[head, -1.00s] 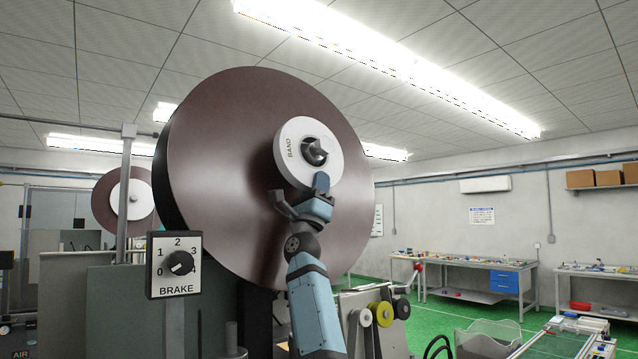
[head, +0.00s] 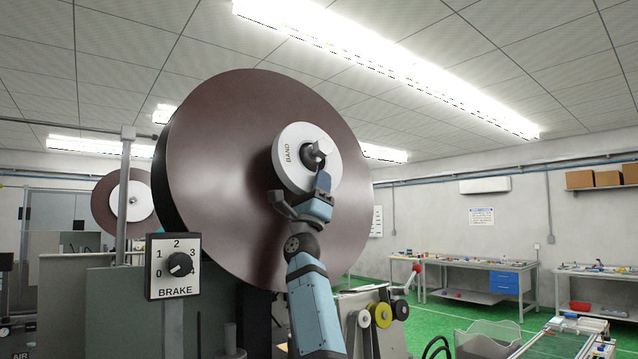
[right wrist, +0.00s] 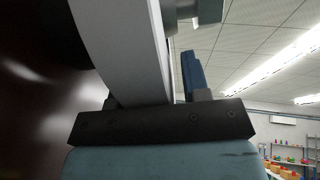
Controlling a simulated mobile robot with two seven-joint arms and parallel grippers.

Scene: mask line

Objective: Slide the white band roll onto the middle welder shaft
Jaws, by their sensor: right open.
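The white band roll (head: 290,172), marked BAND, stands upright as a flat ring in front of a large brown disc (head: 225,190). A grey shaft end (head: 318,154) with a dark hub sticks out through the middle of the roll. My right gripper (head: 304,192) is at the roll's lower edge, with one finger in front of its face and the other to the left. In the right wrist view the roll's rim (right wrist: 125,45) passes between the fingers, and a gap shows beside the front finger (right wrist: 190,75). My left gripper is out of view.
A brake dial box (head: 174,266) stands at lower left before a grey-green cabinet. Small white, yellow and black rolls (head: 381,314) sit at lower right. A second brown disc (head: 110,205) is behind at left. Benches (head: 480,275) stand at far right, beyond green floor.

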